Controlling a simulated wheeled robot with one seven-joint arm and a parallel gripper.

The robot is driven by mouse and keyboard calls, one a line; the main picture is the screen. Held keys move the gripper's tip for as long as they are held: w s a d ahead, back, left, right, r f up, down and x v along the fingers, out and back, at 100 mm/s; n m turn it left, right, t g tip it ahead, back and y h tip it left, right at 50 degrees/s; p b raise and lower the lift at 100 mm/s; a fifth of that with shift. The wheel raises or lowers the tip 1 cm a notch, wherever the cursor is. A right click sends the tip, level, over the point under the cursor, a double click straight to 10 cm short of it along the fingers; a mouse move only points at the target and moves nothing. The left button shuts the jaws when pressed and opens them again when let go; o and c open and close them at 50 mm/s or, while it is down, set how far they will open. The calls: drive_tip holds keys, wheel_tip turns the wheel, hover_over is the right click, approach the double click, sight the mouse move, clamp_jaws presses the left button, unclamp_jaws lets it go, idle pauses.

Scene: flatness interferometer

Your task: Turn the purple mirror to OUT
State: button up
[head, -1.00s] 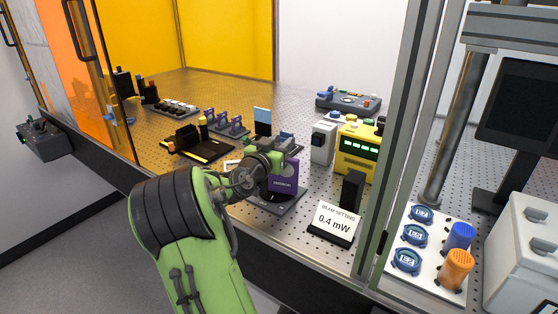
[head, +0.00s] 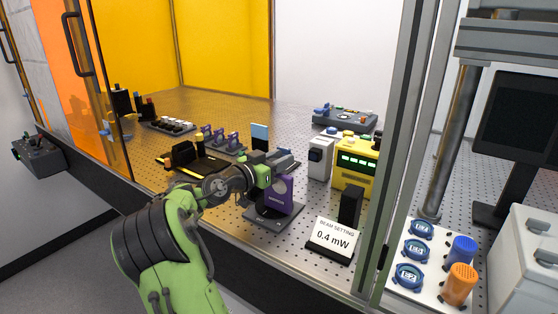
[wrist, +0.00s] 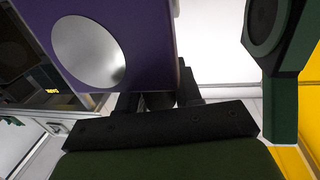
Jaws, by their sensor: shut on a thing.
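The purple mirror (head: 279,194) stands upright on a dark base plate (head: 268,217) near the front of the perforated bench. In the wrist view its purple body (wrist: 150,40) with a round silvery face (wrist: 88,52) fills the upper left. My gripper (head: 264,180) reaches it from the left at its upper part. In the wrist view my gripper (wrist: 158,100) is shut on the mirror's edge; the fingertips are partly hidden behind the purple body. Any IN or OUT marking on the base is too small to read.
A beam setting sign reading 0.4 mW (head: 333,239) and a black block (head: 351,205) stand to the right. A yellow device (head: 355,165) and a white device (head: 321,156) stand behind. The enclosure post (head: 397,150) rises at the right.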

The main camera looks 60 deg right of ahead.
drive_tip(key=o, duration=0.9)
drive_tip(key=shift+o, duration=0.2)
drive_tip(key=p+v, duration=0.1)
drive_tip(key=v, duration=1.4)
drive_tip(key=shift+a, duration=0.4)
drive_tip(key=shift+w, duration=0.15)
